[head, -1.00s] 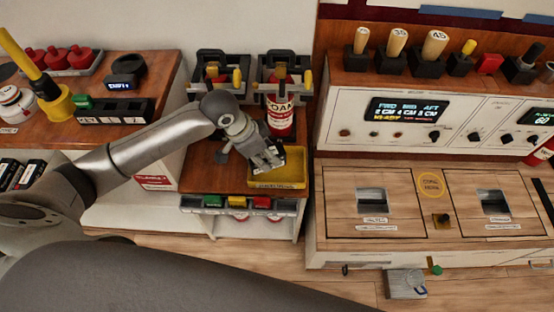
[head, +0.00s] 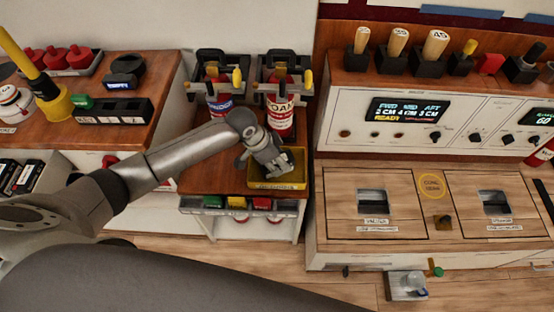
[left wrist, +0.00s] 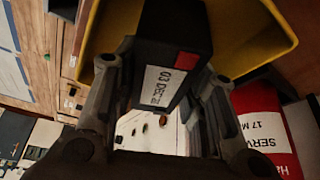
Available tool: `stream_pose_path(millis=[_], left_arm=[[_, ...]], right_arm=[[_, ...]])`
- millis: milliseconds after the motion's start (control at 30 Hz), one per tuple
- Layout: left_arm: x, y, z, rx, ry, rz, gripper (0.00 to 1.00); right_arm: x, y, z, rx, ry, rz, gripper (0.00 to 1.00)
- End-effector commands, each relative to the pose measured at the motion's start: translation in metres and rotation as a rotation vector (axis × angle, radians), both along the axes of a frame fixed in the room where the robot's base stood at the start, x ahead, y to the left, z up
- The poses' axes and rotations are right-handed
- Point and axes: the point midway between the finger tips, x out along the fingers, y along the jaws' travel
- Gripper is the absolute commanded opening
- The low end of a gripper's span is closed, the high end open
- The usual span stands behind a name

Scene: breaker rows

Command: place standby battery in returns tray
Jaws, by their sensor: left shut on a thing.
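My left gripper (head: 274,163) is over the yellow returns tray (head: 300,181) and points down into it. It is shut on a black battery (left wrist: 172,60) with a red square and a white date label, which shows clearly between the fingers in the left wrist view. The tray's yellow wall (left wrist: 255,35) shows around the battery there. In the head view the fingers cover much of the battery, and I cannot tell whether it touches the tray floor. My right gripper is not in view.
Two red extinguishers, one with a blue label (head: 220,103) and one marked FOAM (head: 280,115), stand right behind the tray. A rack of coloured blocks (head: 238,203) lies below its front edge. A wooden-topped console (head: 400,205) stands to the right.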

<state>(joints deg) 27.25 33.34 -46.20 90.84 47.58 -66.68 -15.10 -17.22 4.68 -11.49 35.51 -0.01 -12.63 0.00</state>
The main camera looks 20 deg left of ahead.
Motion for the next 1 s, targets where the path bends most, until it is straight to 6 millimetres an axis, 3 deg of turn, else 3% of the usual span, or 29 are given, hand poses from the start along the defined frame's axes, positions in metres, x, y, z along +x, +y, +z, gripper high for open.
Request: stream_pose_path(millis=[200, 233, 367, 767, 1000], left_arm=[[0.001, 0.000, -0.001, -0.002, -0.002, 0.001, 0.00], [0.000, 0.000, -0.002, 0.000, 0.000, 0.001, 0.43], [0.000, 0.000, -0.002, 0.000, 0.000, 0.001, 0.59], [0.000, 0.001, 0.004, 0.000, -0.001, 0.000, 0.60], [-0.009, 0.014, 0.041, 0.000, -0.004, 0.000, 0.60]], right_arm=[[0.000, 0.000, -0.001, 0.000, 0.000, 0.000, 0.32], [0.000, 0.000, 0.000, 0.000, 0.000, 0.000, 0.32], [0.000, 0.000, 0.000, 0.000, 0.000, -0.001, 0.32], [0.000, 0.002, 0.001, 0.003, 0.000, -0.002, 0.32], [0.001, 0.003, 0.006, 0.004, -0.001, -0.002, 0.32]])
